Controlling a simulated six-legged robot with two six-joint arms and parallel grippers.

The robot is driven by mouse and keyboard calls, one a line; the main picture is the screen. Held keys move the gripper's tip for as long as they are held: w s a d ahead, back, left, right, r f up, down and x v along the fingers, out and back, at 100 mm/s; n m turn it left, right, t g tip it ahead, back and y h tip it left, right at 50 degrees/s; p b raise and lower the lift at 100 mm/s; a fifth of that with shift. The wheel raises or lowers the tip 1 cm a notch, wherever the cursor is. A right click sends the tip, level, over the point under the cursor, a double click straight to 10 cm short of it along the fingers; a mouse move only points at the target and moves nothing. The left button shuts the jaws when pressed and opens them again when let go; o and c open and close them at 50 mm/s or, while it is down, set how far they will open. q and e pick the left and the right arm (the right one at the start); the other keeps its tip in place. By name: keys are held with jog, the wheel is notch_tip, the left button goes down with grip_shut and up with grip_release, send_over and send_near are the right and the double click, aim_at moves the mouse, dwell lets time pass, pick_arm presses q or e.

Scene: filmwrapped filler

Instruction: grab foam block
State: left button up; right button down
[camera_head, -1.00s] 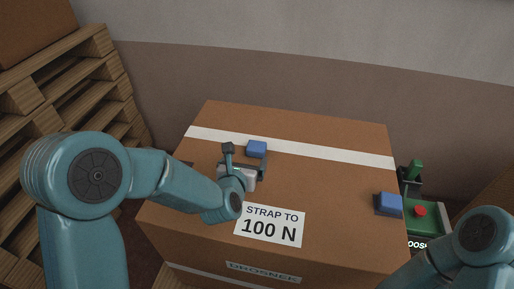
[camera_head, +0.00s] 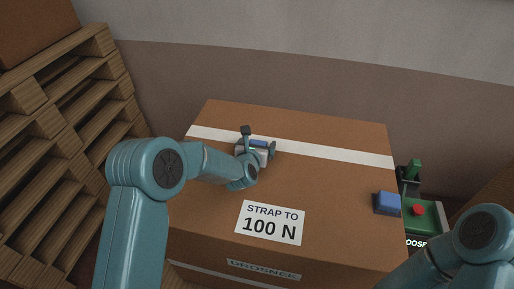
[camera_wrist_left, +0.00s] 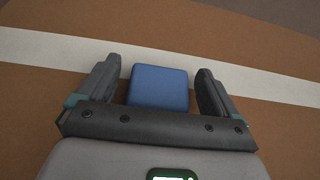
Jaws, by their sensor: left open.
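A blue foam block (camera_wrist_left: 159,87) lies on top of the brown cardboard box (camera_head: 330,181), by the white strap. In the left wrist view it sits between the two open fingers of my left gripper (camera_wrist_left: 158,85), with a gap on each side. In the head view the gripper (camera_head: 259,144) partly hides this block (camera_head: 259,143). A second blue block (camera_head: 387,202) sits at the box's right edge. My right gripper is not in view; only my right arm shows at the lower right.
A white strap (camera_head: 330,154) crosses the box top. A white label (camera_head: 270,223) reads "STRAP TO 100 N". A green device with a red button (camera_head: 418,210) stands right of the box. Wooden pallets (camera_head: 60,130) are stacked at left.

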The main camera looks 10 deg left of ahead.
pick_arm(q)
jog(key=c, duration=1)
jog(key=shift+c, duration=0.2)
